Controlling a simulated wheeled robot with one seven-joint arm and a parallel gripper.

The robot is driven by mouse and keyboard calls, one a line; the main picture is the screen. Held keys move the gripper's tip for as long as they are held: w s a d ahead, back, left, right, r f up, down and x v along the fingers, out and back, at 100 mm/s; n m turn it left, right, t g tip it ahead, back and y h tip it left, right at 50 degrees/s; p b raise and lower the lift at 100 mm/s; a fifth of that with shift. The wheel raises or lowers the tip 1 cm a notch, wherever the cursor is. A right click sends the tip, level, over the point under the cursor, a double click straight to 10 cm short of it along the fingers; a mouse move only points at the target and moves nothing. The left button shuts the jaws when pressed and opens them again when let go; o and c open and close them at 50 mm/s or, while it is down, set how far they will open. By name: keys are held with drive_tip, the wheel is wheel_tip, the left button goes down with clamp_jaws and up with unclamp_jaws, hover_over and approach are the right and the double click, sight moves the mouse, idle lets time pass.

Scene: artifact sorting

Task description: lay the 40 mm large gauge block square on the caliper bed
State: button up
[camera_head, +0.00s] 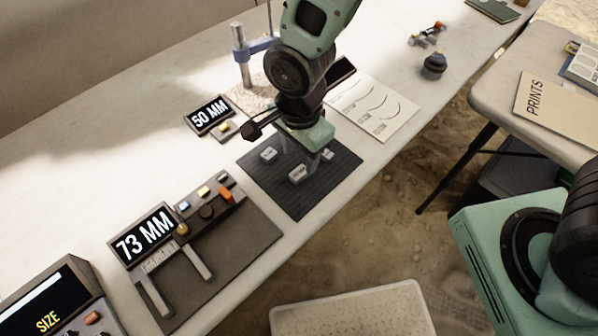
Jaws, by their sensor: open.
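Three small pale blocks lie on the dark ribbed mat (262,186): a left block (268,154), a front block (298,173) and a right block (327,154). Their markings are too small to read, so I cannot tell which is the 40 mm large gauge block. My gripper (300,161) points down over the mat, open, with its fingers close to the front block. I cannot tell whether they touch it. The caliper bed (226,262) is the dark plate at lower left, with two pale jaws (197,262) and no block visible between them.
A display reading 73 MM (145,235) stands behind the caliper jaws. A display reading 50 MM (209,115) and a stand with a post (240,55) are behind the mat. A white sheet with curves (375,108) lies to the right. A SIZE console (50,300) occupies the lower-left corner.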

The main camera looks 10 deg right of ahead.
sight(299, 172)
drive_tip(key=shift+a+f, duration=0.1)
drive_tip(key=shift+f, duration=2.55)
clamp_jaws()
